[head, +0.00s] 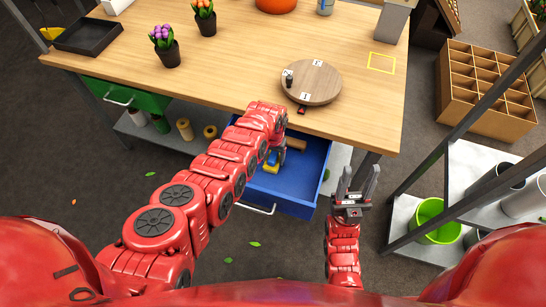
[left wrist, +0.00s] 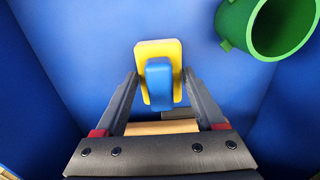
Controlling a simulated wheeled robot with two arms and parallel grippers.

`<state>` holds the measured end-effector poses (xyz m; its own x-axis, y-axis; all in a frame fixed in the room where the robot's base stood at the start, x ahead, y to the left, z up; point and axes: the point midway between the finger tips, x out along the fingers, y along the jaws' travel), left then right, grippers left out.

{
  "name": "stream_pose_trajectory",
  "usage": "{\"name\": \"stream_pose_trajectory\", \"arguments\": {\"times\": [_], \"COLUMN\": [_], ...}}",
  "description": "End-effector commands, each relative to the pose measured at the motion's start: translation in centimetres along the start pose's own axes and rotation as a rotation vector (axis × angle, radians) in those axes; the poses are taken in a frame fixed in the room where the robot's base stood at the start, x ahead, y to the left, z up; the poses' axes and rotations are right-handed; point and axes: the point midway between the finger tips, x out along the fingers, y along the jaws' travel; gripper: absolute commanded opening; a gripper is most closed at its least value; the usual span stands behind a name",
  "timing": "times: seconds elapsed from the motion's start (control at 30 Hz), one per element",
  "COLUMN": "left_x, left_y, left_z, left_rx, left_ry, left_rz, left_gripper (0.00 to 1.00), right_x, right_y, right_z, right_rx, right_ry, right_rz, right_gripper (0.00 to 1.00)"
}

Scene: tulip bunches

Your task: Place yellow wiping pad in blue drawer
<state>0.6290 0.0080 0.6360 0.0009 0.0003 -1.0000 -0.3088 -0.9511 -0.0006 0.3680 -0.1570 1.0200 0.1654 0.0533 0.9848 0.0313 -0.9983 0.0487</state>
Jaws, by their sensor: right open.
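The yellow wiping pad (head: 271,161) with its blue grip is inside the open blue drawer (head: 317,187). In the left wrist view the pad (left wrist: 141,56) lies over the blue drawer floor (left wrist: 85,40), between and just beyond my fingertips. My left gripper (head: 277,157) reaches down into the drawer; in the left wrist view its fingers (left wrist: 161,76) stand apart, with gaps beside the pad's blue grip. I cannot tell whether the fingertips touch the pad's edges. My right gripper (head: 358,180) is open and empty, to the right of the drawer.
A wooden cylinder (left wrist: 162,127) and a green tube-like thing (left wrist: 233,22) are also in the drawer. The tabletop (head: 225,75) holds a round wooden board (head: 317,80), potted tulips (head: 165,48) and a dark tray (head: 88,36). A metal rack (head: 480,185) stands at the right.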

Motion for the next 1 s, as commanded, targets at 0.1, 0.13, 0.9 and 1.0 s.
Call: {"name": "stream_pose_trajectory", "arguments": {"times": [0.1, 0.13, 0.9, 1.0], "left_x": [-0.1, -0.1, -4.9, -6.2], "left_y": [0.0, 0.0, 0.0, 0.0], "left_z": [0.0, 0.0, -0.1, -0.1], "left_rx": [0.0, 0.0, 0.0, -0.001], "left_ry": [0.0, 0.0, 0.003, 0.003], "left_rz": [0.0, 0.0, -0.001, 0.001], "left_gripper": [0.94, 0.97, 0.97, 0.97], "right_x": [0.1, 0.1, 1.8, 1.8], "right_y": [0.0, 0.0, 0.1, 0.1], "right_z": [0.0, 0.0, -0.3, -0.3], "right_rx": [0.0, 0.0, 0.0, 0.0], "right_ry": [0.0, 0.0, 0.0, 0.0], "right_rz": [0.0, 0.0, 0.0, 0.0], "right_gripper": [0.5, 0.5, 0.5, 0.5]}}
